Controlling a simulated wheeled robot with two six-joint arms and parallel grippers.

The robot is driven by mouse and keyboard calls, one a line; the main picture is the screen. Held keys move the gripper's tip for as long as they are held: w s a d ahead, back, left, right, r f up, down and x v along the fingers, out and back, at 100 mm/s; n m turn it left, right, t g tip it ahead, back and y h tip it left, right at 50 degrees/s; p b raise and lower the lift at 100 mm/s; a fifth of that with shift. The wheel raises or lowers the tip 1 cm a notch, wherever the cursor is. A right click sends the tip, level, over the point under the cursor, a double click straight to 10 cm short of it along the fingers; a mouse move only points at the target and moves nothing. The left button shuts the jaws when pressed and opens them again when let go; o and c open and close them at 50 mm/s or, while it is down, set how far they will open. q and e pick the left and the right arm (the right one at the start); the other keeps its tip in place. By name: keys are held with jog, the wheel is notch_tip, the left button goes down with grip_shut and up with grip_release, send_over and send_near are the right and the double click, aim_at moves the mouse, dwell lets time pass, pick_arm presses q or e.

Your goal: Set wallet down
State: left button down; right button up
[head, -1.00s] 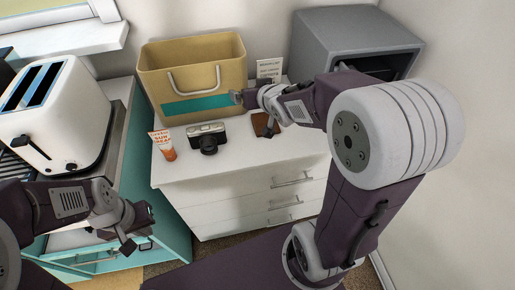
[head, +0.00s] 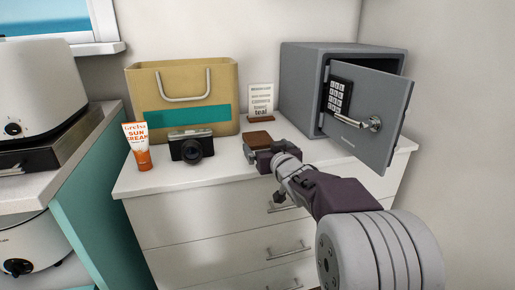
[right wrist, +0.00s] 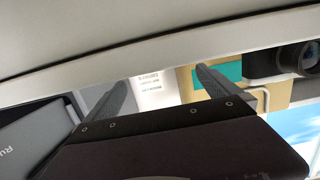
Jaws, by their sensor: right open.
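The brown wallet (head: 258,137) lies flat on the white dresser top (head: 215,172), between the camera and the safe. My right gripper (head: 259,153) is open at the near side of the wallet, low over the dresser's front part. In the head view it overlaps the wallet's near edge, and I cannot tell whether they touch. In the right wrist view the two fingers (right wrist: 163,82) are spread with nothing seen between them but the background. The wallet cannot be made out in that view. My left gripper is out of view.
A grey safe (head: 300,95) stands at the back right, its door (head: 368,115) swung open. A tan bag (head: 220,85), a small sign (head: 260,98), a black camera (head: 191,146) and a sun cream tube (head: 138,147) share the dresser top. Bare surface lies along the front.

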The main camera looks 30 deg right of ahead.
aim_at(259, 139)
jog(key=shift+w+d+f, duration=0.1)
jog(key=shift+w+f, duration=0.15)
jog(key=shift+w, duration=0.2)
jog(key=shift+w+d+f, duration=0.1)
jog(key=shift+w+f, duration=0.1)
jog(key=shift+w, duration=0.2)
jog(key=shift+w+d+r, duration=0.1)
jog(key=shift+w, duration=0.3)
jog(key=shift+w+d+b, duration=0.1)
jog(key=shift+w+b, duration=0.2)
jog(key=shift+b, duration=0.25)
jog(key=b+x, duration=0.1)
jog(key=x, duration=0.3)
jog(key=shift+w, duration=0.25)
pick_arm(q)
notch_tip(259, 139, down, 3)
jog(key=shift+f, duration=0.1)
pick_arm(e)
jog(key=c, duration=1.4)
jog(key=shift+c, duration=0.2)
